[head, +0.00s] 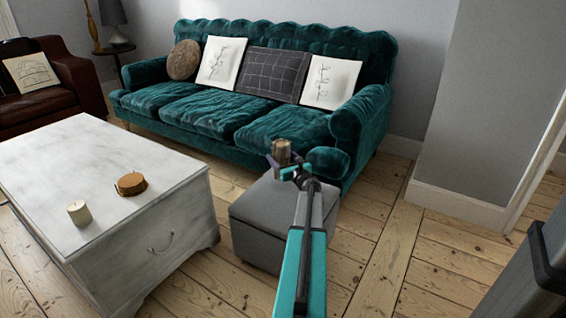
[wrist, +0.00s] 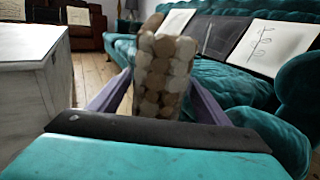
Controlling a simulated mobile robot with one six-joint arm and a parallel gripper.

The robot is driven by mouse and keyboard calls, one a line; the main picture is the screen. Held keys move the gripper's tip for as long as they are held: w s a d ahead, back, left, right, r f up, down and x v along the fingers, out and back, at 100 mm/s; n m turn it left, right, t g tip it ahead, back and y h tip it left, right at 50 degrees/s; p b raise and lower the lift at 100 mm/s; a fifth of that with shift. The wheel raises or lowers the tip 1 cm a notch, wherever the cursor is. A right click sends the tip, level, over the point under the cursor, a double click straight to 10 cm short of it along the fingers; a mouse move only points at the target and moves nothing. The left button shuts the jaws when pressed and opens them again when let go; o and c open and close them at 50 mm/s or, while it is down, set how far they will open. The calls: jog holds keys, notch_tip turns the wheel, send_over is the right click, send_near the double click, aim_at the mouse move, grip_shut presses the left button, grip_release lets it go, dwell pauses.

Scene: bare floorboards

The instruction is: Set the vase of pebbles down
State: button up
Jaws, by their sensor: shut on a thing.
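The vase of pebbles (wrist: 163,72) is a clear container filled with brown and whitish stones. It stands upright between the two purple fingers of my gripper (wrist: 158,95) in the wrist view. My gripper is shut on it. In the head view the vase (head: 282,152) is small, held by my gripper (head: 288,172) at the end of my outstretched arm. It appears over the back part of the grey ottoman (head: 265,215), in front of the teal sofa. My fingers and wrist hide part of the vase's lower end, and I cannot tell its exact height above the ottoman.
A white wooden chest (head: 90,185) stands left of the ottoman, with a candle (head: 79,213) and a round brown object (head: 131,184) on it. The teal sofa (head: 190,108) with several cushions is behind. Bare floorboards (head: 385,245) lie open to the right.

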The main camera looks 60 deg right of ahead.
jog(key=shift+w+d+b, duration=0.45)
jog(key=shift+w+d, duration=0.9)
jog(key=shift+d, duration=0.1)
jog(key=shift+f+b, duration=1.05)
jog(key=shift+f, duration=0.7)
jog(key=o, duration=2.1)
jog(key=shift+f, duration=0.2)
jog(key=shift+r, duration=0.15)
jog(key=shift+p+v, duration=1.55)
jog(key=shift+v, duration=4.5)
